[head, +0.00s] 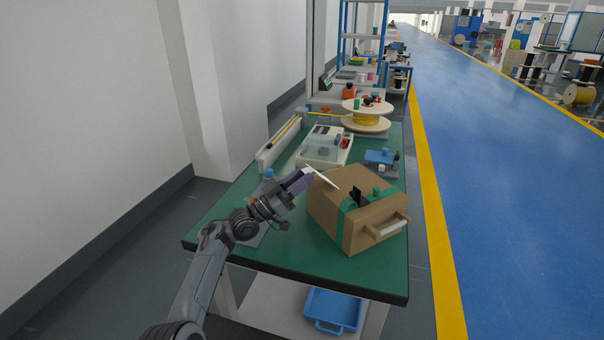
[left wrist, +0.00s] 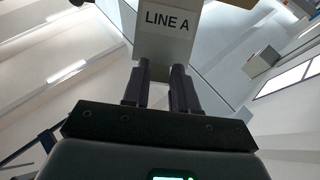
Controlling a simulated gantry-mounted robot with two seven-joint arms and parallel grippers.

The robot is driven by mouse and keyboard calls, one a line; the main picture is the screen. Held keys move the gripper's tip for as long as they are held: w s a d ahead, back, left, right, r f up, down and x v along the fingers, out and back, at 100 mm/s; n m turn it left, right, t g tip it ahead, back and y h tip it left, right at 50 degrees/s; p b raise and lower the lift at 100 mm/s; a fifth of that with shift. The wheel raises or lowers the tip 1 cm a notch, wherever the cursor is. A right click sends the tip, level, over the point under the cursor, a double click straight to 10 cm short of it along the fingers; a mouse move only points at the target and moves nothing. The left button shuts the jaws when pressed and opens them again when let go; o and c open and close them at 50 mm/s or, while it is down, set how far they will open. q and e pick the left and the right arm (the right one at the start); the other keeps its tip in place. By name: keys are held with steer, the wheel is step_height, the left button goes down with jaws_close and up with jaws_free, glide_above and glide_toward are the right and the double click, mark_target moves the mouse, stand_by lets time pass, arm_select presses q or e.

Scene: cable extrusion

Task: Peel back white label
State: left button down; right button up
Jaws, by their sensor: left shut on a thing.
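The white label (head: 322,178) is a thin pale strip at the upper left edge of the tan box (head: 331,205). In the left wrist view the label (left wrist: 190,45) fills the top middle and reads "LINE A". My left gripper (head: 304,176) is at the box's upper left corner. In the left wrist view its two dark fingers (left wrist: 163,75) are shut on the label's lower edge. Whether the label's far end is still stuck to the box is hard to tell. My right gripper is not in view.
The box has green bands and a front handle (head: 388,226), and stands on the green table (head: 290,258). Behind it are a pale machine (head: 322,148), a blue device (head: 380,158) and a yellow cable spool (head: 366,122). A blue tray (head: 333,308) lies on the lower shelf.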

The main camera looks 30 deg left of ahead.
arm_select(q)
steer(key=shift+d+f, duration=0.1)
steer(key=shift+f, duration=0.8)
steer(key=c, duration=1.3)
jaws_free()
steer(key=shift+o, duration=1.1)
steer(key=shift+w+d, duration=0.1)
steer(key=shift+o, duration=1)
steer(key=shift+w+d+r, duration=0.1)
steer(key=shift+r, duration=0.15)
steer(key=shift+r, duration=0.1)
